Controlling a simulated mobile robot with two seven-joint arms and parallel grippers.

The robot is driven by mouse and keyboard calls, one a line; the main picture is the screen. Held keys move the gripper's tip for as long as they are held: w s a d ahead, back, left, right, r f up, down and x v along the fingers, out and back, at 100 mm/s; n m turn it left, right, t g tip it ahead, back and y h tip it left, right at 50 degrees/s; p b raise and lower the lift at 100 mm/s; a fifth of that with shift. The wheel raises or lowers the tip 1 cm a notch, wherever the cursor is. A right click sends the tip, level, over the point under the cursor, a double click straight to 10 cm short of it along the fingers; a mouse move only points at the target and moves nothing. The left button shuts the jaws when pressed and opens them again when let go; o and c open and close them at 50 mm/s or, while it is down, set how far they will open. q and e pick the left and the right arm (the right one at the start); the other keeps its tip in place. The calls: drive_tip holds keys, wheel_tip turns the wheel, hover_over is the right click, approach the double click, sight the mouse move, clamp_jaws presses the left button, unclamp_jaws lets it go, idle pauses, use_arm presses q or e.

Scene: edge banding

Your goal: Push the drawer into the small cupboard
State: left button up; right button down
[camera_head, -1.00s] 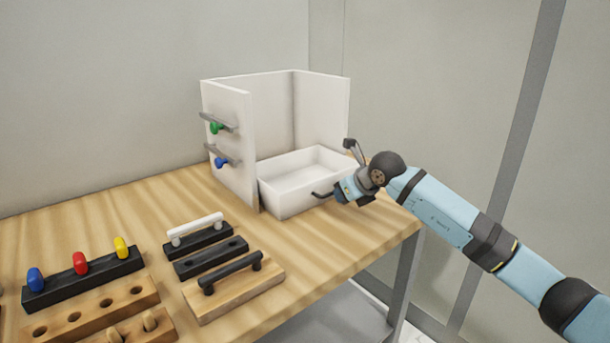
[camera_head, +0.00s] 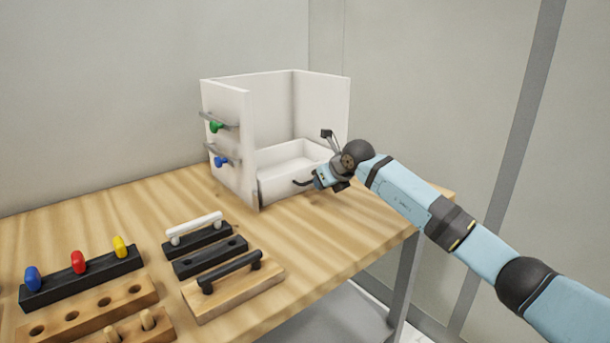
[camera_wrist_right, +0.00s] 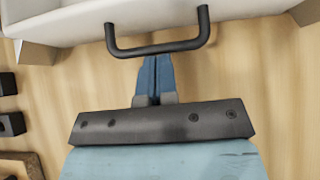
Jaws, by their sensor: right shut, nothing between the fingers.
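The small white cupboard (camera_head: 235,125) stands at the back of the wooden table, open at the top and front. The white drawer (camera_head: 285,158) sits mostly between its side walls. My right gripper (camera_head: 312,182) is at the drawer's front. In the right wrist view its blue fingers (camera_wrist_right: 154,72) are closed together with nothing between them. Their tips reach the dark drawer handle (camera_wrist_right: 158,48) and are partly hidden by it; I cannot tell whether they touch. The white drawer front (camera_wrist_right: 70,20) shows behind the handle. My left gripper is not in view.
A green knob (camera_head: 215,126) and a blue knob (camera_head: 221,161) are on the cupboard's left panel. Wooden and black blocks with pegs (camera_head: 80,275) and handles (camera_head: 235,285) lie at the front left. Table right of them is clear.

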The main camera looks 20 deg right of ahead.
sight(307, 179)
drive_tip(key=shift+w+a+f+b, duration=0.1)
drive_tip(key=shift+w+a, duration=0.25)
drive_tip(key=shift+w, duration=0.4)
drive_tip(key=shift+w+a+r+b, duration=0.15)
drive_tip(key=shift+w+a, duration=0.15)
drive_tip(key=shift+w, duration=0.45)
drive_tip(key=shift+w+a+f+b, duration=0.15)
drive_tip(key=shift+w+a, duration=0.2)
drive_tip(key=shift+w, duration=0.4)
drive_tip(key=shift+s+d+r+p, duration=0.2)
drive_tip(key=shift+s+r+p, duration=0.05)
drive_tip(key=shift+s+p, duration=0.1)
drive_tip(key=shift+s+d+r+p, duration=0.25)
drive_tip(key=shift+s+r+p, duration=0.1)
drive_tip(key=shift+s, duration=0.2)
drive_tip(key=shift+s+d+r+p, duration=0.25)
drive_tip(key=shift+s+p, duration=0.1)
drive_tip(key=shift+s, duration=0.15)
drive_tip(key=shift+s+d+r+p, duration=0.2)
drive_tip(key=shift+s+r, duration=0.05)
drive_tip(key=shift+s, duration=0.25)
drive_tip(key=shift+s+d+r+p, duration=0.15)
drive_tip(key=shift+s+r+p, duration=0.1)
drive_tip(key=shift+s, duration=0.25)
drive_tip(key=shift+s+d+r+p, duration=0.2)
drive_tip(key=shift+s, duration=0.3)
